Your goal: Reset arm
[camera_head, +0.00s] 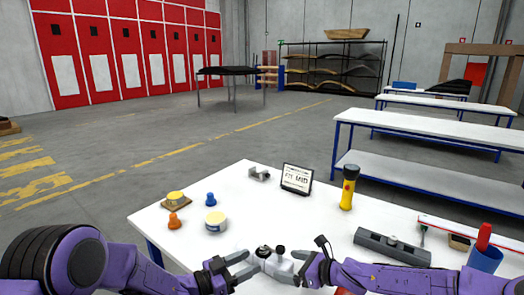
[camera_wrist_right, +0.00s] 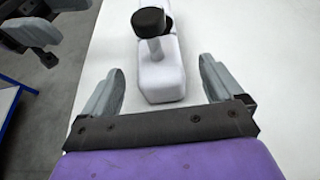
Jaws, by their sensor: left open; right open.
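Both purple arms reach in from the front edge of the white table. A pale grey-white part with black knobs (camera_head: 278,266) stands on the table between the two grippers. My left gripper (camera_head: 243,264) is open just left of it, and I cannot tell whether it touches it. My right gripper (camera_head: 300,268) is on its right. In the right wrist view the right gripper (camera_wrist_right: 161,75) has its fingers wide apart. The white part with its black knob (camera_wrist_right: 163,75) lies ahead between the fingertips, with gaps on both sides. Part of the left gripper (camera_wrist_right: 35,30) shows at upper left there.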

